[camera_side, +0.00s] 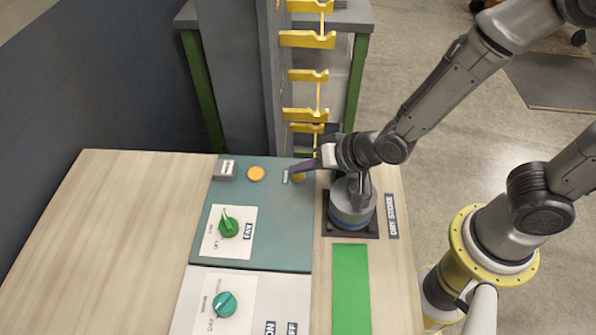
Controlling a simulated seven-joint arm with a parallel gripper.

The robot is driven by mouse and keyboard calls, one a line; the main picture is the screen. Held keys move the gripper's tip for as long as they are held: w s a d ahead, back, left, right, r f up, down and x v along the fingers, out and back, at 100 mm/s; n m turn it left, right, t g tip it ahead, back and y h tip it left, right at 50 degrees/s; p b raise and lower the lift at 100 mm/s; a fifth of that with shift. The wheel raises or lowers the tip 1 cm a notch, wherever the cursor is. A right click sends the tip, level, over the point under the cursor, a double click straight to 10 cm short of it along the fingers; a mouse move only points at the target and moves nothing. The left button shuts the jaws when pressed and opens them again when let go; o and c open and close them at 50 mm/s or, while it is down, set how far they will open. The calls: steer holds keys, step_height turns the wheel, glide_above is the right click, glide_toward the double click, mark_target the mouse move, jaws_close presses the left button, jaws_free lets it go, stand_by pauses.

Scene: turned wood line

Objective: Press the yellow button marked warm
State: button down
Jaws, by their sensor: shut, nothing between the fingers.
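A yellow-orange round button (256,173) sits on the teal panel (262,220) near its far edge. A second yellow-orange button (298,177) sits to its right, partly hidden under my gripper. A small label (285,177) stands upright between them; its text is too small to read. A grey block with a white label (227,168) is left of the first button, also unreadable. My gripper (293,170) is shut and empty, its dark fingers pointing left over the second button. I cannot tell whether the fingertips touch it.
A green knob (229,227) and a teal knob (224,304) are on panels nearer the front. A grey-blue cylinder (352,208) stands on a dark plate beside a "DRY STORE" label (391,216). A green strip (351,290) lies in front. Yellow hooks (307,39) rise behind. Bare wood is at left.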

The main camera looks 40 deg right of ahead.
mark_target(305, 181)
steer(key=shift+s+d+r, duration=0.2)
steer(key=shift+s+r, duration=0.2)
steer(key=shift+r, duration=0.1)
step_height(305, 181, up, 5)
steer(key=shift+w+r, duration=0.1)
steer(key=shift+r, duration=0.05)
stand_by(0.5)
stand_by(0.4)
